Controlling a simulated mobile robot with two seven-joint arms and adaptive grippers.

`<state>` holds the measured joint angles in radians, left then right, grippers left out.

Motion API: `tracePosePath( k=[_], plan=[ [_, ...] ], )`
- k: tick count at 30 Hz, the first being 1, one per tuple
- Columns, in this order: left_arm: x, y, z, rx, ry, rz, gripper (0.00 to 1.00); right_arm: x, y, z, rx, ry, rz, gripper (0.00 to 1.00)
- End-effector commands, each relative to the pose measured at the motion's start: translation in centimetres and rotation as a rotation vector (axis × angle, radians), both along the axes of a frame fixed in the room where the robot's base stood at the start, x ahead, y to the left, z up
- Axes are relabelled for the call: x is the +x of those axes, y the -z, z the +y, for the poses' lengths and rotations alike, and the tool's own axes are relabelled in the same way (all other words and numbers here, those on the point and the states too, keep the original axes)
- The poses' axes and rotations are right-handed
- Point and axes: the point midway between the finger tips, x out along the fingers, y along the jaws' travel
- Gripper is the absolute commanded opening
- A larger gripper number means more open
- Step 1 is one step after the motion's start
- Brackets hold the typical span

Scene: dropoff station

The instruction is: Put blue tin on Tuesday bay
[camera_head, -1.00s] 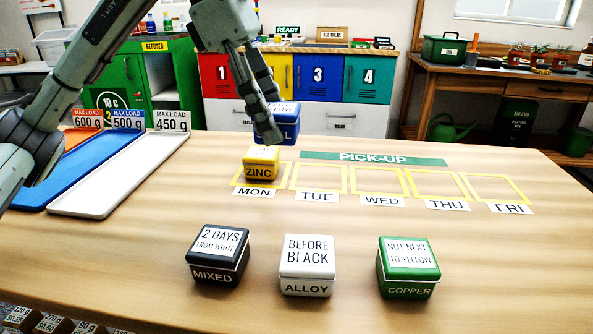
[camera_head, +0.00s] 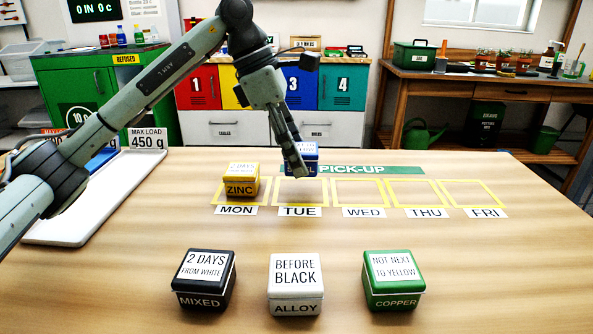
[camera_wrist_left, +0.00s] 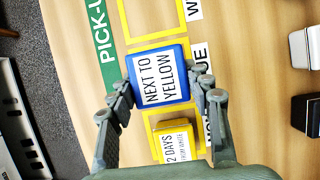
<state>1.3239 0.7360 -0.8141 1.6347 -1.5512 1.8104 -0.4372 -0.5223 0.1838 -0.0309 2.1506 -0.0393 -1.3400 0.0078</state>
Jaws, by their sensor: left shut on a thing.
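The blue tin (camera_head: 308,159) is held by my left gripper (camera_head: 298,160), just above the back part of the Tuesday bay (camera_head: 300,203). In the left wrist view the blue tin (camera_wrist_left: 159,76), with a lid reading "NEXT TO YELLOW", sits between the two fingers of my left gripper (camera_wrist_left: 160,95). The yellow zinc tin (camera_head: 240,181) stands in the Monday bay, left of the blue tin; it also shows in the left wrist view (camera_wrist_left: 175,140). The fingers hide part of the blue tin in the head view. My right gripper does not show.
Black (camera_head: 204,280), white (camera_head: 296,285) and green (camera_head: 393,281) tins stand in a row at the front. The Wednesday (camera_head: 359,203), Thursday (camera_head: 419,203) and Friday (camera_head: 499,187) bays are empty. A white tray (camera_head: 60,221) lies at the left.

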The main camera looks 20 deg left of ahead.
Motion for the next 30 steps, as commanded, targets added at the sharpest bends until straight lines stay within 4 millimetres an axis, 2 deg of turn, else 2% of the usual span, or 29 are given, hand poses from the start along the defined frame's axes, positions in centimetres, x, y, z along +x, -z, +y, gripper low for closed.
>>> tracePosePath(
  k=[9,22,23,27,30],
  plan=[
    [0.0,3.8,0.0,0.000,-0.001,0.002,0.14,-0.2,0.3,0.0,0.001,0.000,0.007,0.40],
    [0.0,4.3,0.0,0.000,0.000,-0.001,0.14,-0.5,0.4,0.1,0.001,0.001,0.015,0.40],
    [0.0,4.3,0.0,0.001,-0.001,0.001,0.52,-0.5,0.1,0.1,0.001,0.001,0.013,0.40],
    [0.0,4.3,0.0,0.001,-0.001,0.001,0.69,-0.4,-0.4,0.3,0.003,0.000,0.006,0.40],
    [0.0,4.3,0.0,0.001,-0.001,0.001,0.70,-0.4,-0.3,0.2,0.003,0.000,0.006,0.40]
  ],
)
